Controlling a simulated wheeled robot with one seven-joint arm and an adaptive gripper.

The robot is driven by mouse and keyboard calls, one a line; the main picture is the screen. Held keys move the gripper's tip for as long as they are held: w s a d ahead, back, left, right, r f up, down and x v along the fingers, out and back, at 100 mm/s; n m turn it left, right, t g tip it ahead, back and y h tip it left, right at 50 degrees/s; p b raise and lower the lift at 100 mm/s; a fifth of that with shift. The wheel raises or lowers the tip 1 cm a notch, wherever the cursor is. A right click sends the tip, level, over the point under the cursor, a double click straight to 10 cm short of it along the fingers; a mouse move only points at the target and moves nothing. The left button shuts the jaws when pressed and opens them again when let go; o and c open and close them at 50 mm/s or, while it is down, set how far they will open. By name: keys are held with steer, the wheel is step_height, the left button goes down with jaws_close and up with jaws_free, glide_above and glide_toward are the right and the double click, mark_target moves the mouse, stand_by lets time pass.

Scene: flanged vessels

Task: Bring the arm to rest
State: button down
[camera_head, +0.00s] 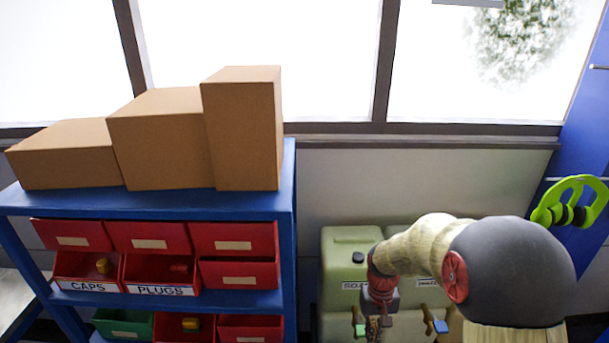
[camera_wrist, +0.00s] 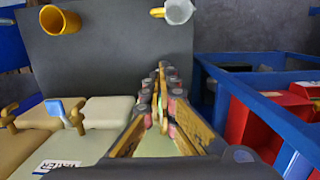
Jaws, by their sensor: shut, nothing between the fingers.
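My arm reaches out at the right of the head view, with its forearm bent downward. My gripper (camera_head: 374,326) hangs at its end in front of the pale green containers (camera_head: 345,262), and its fingertips are at the bottom edge of that view. In the wrist view my gripper (camera_wrist: 162,72) shows both fingers meeting at the tips, shut with nothing between them. The fingers stand over open space between the containers and the blue shelf (camera_wrist: 258,100).
The blue shelf (camera_head: 288,215) left of my gripper holds red bins (camera_head: 235,238) and cardboard boxes (camera_head: 240,130). Blue and tan taps (camera_wrist: 68,114) stick out from the containers.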

steer(key=s+r+t+b, duration=0.6)
steer(key=s+r, duration=1.3)
steer(key=s, duration=0.2)
steer(key=shift+t+b, duration=0.35)
steer(key=shift+t, duration=0.05)
